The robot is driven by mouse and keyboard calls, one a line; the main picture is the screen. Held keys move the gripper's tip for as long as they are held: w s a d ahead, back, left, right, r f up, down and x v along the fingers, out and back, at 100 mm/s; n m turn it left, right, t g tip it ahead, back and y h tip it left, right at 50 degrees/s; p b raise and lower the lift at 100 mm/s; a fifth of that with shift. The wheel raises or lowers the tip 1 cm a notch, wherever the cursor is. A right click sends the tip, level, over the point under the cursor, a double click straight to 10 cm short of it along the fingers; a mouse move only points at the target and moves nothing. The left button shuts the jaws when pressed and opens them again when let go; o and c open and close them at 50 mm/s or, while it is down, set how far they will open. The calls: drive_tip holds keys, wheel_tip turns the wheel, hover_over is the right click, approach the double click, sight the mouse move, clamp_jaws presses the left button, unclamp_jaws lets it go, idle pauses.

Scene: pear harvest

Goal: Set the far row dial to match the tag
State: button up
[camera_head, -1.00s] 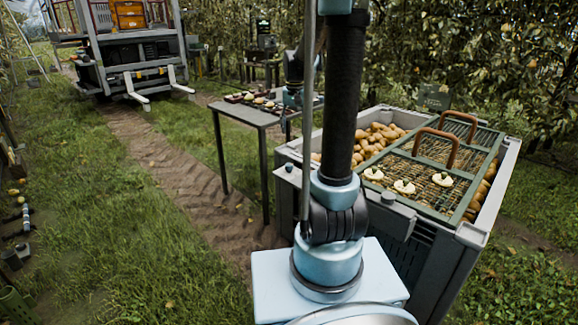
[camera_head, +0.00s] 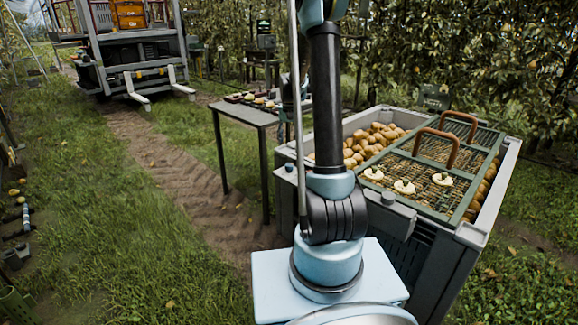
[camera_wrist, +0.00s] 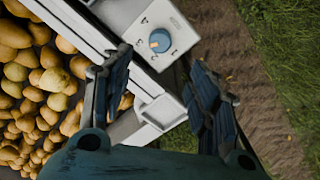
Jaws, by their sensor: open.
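The knob lies beyond the fingertips, and I see no contact. I cannot tell which row this dial belongs to. I cannot make out a readable tag in either view. In the head view, my gripper is not clearly visible.
A grey table (camera_head: 246,113) holding small items stands behind my arm. A vehicle (camera_head: 130,60) is at the back left. Grass and a dirt track lie open at left.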

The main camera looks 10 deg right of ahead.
sight(289, 164)
wheel_tip(289, 164, down, 13)
drive_tip(key=shift+r, duration=0.1)
idle(0.4)
drive_tip(key=shift+c, duration=0.5)
drive_tip(key=c, duration=1)
